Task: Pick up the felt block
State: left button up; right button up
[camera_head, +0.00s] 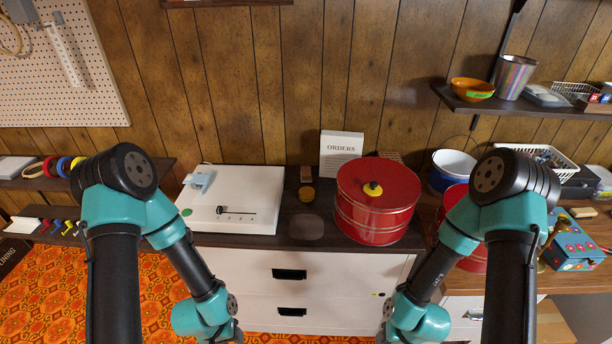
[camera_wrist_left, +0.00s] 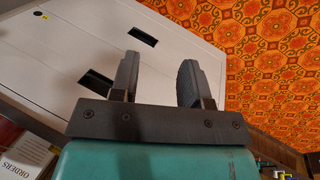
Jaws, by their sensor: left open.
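No block is clearly marked as felt. My left gripper (camera_wrist_left: 157,78) is open and empty in the left wrist view, over the cabinet front and the orange carpet. It is well below and in front of the cabinet top. My right arm reaches down at the bottom, but its fingers are out of frame.
On the cabinet top (camera_head: 275,241) are a white box with a slider (camera_head: 235,199), an ORDERS card (camera_head: 341,149) and a large red tin (camera_head: 376,205). A dark round patch (camera_head: 306,226) lies in front. A shelf (camera_head: 520,104) overhangs the bench at right.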

pick_arm(q)
jog(key=o, duration=0.8)
jog(key=shift+c, duration=0.2)
